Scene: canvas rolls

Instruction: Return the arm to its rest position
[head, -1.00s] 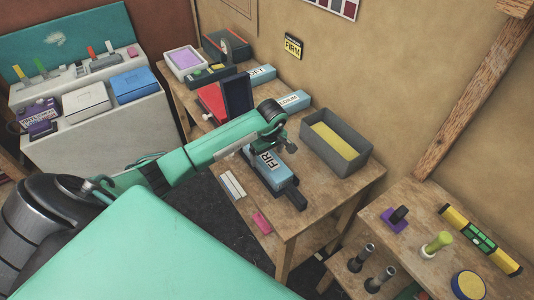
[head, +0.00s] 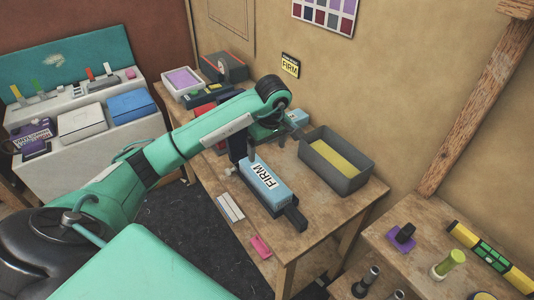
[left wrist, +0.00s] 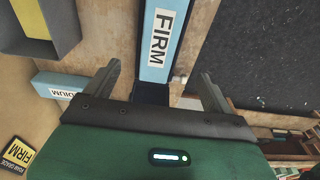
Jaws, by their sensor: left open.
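My left arm reaches in from the left in the head view, bent at a raised joint, with its gripper (head: 268,146) hanging just behind the blue FIRM block (head: 266,184). The block lies on the wooden table with a dark end piece toward the front. In the left wrist view my left gripper (left wrist: 160,88) is open, its fingers wide apart. The FIRM block (left wrist: 162,40) shows beyond and between them; nothing is visibly held. Part of the gripper is hidden by the arm in the head view. My right gripper is not in view.
A grey bin (head: 337,164) with a yellow bottom stands right of the block. White strips (head: 230,207) and a pink item (head: 260,246) lie at the front left. A FIRM sign (head: 290,64) hangs on the wall.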

